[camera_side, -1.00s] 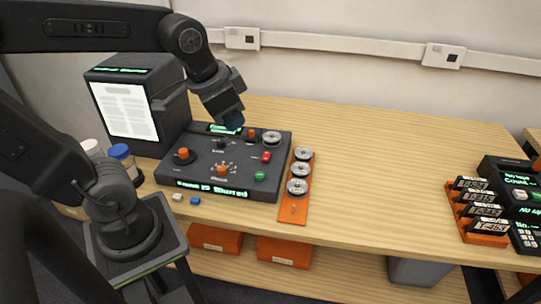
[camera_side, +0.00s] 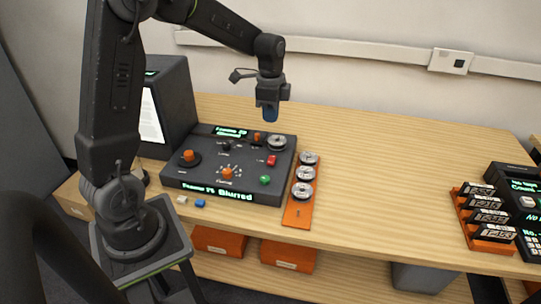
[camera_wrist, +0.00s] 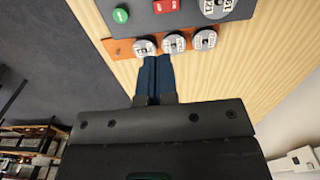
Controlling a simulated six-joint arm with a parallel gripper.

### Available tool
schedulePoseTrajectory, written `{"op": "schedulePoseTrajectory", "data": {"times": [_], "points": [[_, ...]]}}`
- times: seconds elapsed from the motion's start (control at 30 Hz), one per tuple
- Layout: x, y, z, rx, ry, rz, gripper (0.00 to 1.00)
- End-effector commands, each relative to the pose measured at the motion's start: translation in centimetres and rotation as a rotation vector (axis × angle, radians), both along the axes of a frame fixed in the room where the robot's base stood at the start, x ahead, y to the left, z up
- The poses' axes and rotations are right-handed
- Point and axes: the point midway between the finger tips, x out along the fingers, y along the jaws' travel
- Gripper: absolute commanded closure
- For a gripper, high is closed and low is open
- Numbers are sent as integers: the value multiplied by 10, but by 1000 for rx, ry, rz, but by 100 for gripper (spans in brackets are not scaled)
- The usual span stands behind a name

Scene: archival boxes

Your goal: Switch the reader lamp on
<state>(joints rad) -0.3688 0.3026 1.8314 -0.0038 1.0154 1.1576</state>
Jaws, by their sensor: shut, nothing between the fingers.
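The reader's dark control panel (camera_side: 205,183) lies on the bench with an orange knob (camera_side: 188,156), a second orange knob (camera_side: 227,173), a small orange lever (camera_side: 258,138), a small black control (camera_side: 226,146), a red switch (camera_side: 271,160) and a green button (camera_side: 265,180). I cannot read which control is the lamp's. The reader screen (camera_side: 151,122) shows a pale page, partly hidden by my arm. The front display (camera_side: 230,194) ends in "Blurred". My gripper (camera_side: 268,117) is shut and empty, above the panel's back right. The wrist view shows its blue fingers (camera_wrist: 153,60) together, with the red switch (camera_wrist: 165,6) and green button (camera_wrist: 121,15) beyond.
An orange rack (camera_side: 298,214) with three metal reels stands right of the panel. A metal reel (camera_side: 277,142) sits on the panel's back right corner. White and blue small blocks (camera_side: 200,203) lie in front. The middle of the bench is bare. Labelled cartridges (camera_side: 487,216) stand far right.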

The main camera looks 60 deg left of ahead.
Motion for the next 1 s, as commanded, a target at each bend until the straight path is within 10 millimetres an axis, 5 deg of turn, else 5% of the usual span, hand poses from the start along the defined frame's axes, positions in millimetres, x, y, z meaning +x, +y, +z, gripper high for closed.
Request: {"op": "schedulePoseTrajectory", "data": {"times": [1.0], "points": [[10, 10, 6, 0, 0, 1, 100]]}}
